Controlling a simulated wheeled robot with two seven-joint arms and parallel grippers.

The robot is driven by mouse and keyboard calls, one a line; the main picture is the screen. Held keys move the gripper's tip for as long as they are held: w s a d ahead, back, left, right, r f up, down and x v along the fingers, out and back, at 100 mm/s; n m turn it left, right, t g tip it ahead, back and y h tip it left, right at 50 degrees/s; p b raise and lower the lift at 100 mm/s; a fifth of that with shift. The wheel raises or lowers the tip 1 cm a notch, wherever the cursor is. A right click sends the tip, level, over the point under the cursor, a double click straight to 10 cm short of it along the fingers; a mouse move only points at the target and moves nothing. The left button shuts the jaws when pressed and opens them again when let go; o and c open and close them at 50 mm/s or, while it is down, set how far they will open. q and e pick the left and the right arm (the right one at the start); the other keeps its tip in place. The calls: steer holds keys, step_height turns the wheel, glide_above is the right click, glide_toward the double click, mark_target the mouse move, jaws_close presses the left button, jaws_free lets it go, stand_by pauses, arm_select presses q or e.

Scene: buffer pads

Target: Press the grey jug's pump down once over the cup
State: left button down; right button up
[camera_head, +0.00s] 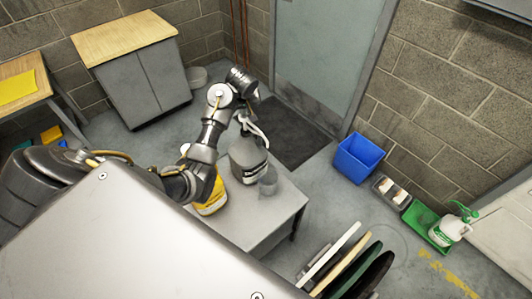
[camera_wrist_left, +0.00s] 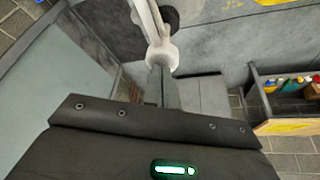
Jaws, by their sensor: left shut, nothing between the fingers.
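The grey jug (camera_head: 247,160) stands upright on a small grey table, with its white pump (camera_head: 256,132) on top. A clear cup (camera_head: 268,181) stands beside the jug at its front right, on the table. My left gripper (camera_head: 243,116) is over the jug at the pump, partly hidden by my own wrist. In the left wrist view the shut, empty fingers (camera_wrist_left: 162,78) are right at the white pump head (camera_wrist_left: 160,56). I cannot tell whether they touch it or how far the pump is down. My right gripper is out of view.
A yellow container (camera_head: 212,197) stands left of the jug on the small table (camera_head: 243,225), close to my arm.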

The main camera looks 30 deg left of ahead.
mark_target(244, 117)
arm_select(q)
steer(key=shift+f+b, duration=0.8)
steer(key=shift+f, duration=0.9)
step_height(244, 117, up, 3)
steer(key=p, duration=0.3)
steer(key=shift+f, duration=0.1)
steer(key=shift+r+p, duration=0.4)
steer(key=shift+r, duration=0.4)
steer(key=shift+r, duration=2.55)
